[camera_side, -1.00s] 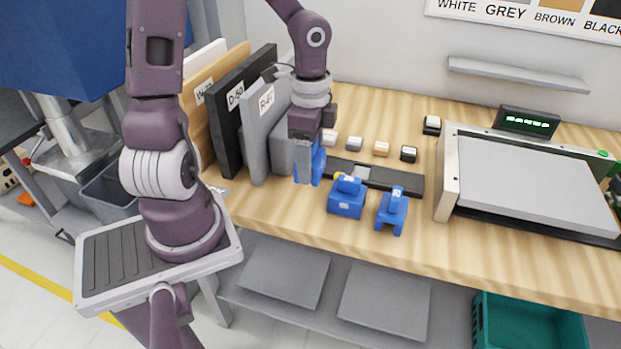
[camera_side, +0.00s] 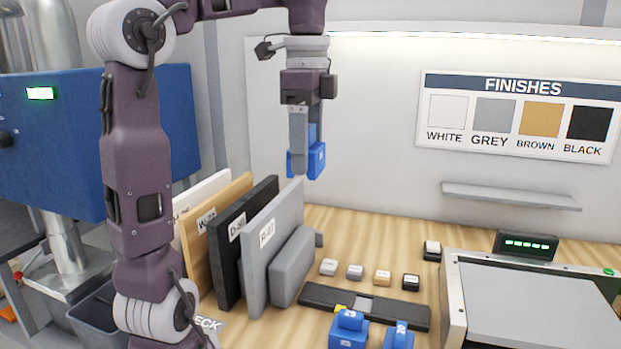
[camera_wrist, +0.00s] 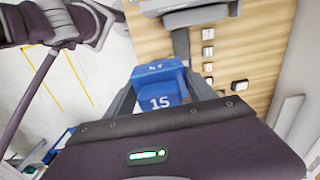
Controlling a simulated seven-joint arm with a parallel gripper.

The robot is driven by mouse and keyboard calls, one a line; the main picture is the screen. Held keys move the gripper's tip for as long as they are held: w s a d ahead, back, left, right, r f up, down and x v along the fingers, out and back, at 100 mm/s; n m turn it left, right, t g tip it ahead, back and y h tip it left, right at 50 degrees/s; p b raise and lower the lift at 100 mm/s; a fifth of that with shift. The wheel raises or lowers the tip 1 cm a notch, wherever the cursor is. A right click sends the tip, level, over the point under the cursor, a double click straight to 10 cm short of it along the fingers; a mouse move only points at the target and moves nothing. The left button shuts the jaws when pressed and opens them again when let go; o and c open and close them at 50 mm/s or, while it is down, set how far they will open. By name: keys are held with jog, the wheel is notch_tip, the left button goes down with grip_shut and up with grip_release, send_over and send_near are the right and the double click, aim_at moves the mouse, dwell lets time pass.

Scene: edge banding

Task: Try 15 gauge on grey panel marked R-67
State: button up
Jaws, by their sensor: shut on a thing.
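My gripper (camera_side: 306,150) is shut on a blue gauge (camera_side: 317,160) and holds it in the air, above the standing panels. In the wrist view the gauge (camera_wrist: 162,90) shows the number 15 between my fingers. The grey panel marked R-67 (camera_side: 268,262) stands upright on the bench, below and left of the gauge and clear of it. Its label is small but reads like R-67. A thick, rounded grey piece (camera_side: 293,268) is at its right side.
A black panel (camera_side: 232,262), a brown panel (camera_side: 203,250) and a white panel stand left of the grey one. Two other blue gauges (camera_side: 348,330) (camera_side: 398,338) sit at the bench front by a dark strip (camera_side: 390,314). Several small blocks (camera_side: 382,278) lie behind. A machine (camera_side: 530,300) is at right.

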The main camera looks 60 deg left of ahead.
jog(key=w+a, duration=0.1)
jog(key=a, duration=0.9)
send_over(277, 200)
jog(key=shift+d+f, duration=0.1)
jog(key=shift+f, duration=6)
jog(key=shift+f, duration=0.4)
notch_tip(277, 200, up, 7)
